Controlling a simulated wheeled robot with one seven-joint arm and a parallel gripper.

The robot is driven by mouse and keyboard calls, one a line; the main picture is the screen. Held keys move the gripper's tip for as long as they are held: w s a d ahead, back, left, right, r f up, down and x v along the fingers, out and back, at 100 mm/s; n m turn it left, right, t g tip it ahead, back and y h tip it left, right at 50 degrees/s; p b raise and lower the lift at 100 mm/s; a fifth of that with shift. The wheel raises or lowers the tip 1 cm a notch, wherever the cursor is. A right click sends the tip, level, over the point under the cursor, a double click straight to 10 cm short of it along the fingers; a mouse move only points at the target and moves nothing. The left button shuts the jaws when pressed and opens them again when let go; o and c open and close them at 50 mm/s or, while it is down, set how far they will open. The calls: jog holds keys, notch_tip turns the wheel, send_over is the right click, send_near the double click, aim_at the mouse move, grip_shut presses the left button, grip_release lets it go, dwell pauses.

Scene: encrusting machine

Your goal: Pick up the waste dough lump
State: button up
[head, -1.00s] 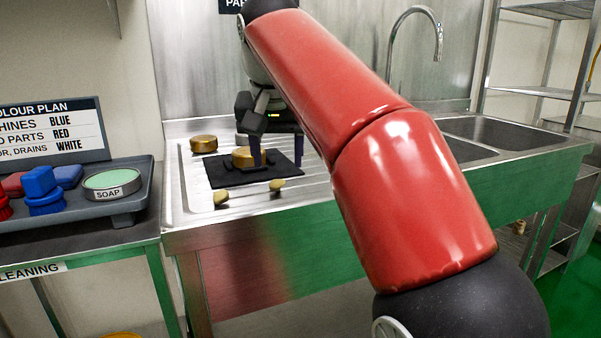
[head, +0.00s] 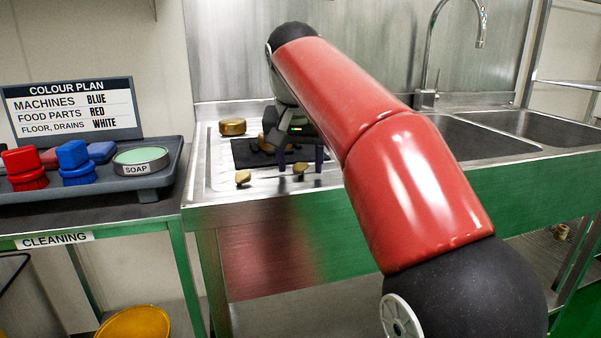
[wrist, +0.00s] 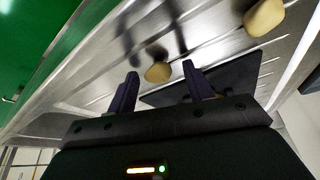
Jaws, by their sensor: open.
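Two small tan dough lumps lie on the ribbed steel drainboard (head: 216,190), near its front edge. The left lump (head: 243,177) is apart from my gripper; in the wrist view it appears at the upper right (wrist: 264,17). The right lump (head: 300,168) is by my fingertips; in the wrist view it appears (wrist: 158,72) between and just beyond the two fingers. My gripper (head: 301,160) is open and empty, its dark fingers pointing down toward this lump. I cannot tell the exact gap between the fingertips and the lump.
Behind the lumps is a black mat (head: 244,154) with a brass part partly hidden by my gripper. Another brass ring (head: 232,127) stands at the back left. Sink basins (head: 480,140) and a tap are to the right. A tray (head: 150,182) with brushes and soap is left.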

jog(key=c, duration=1.1)
jog(key=shift+o, duration=0.2)
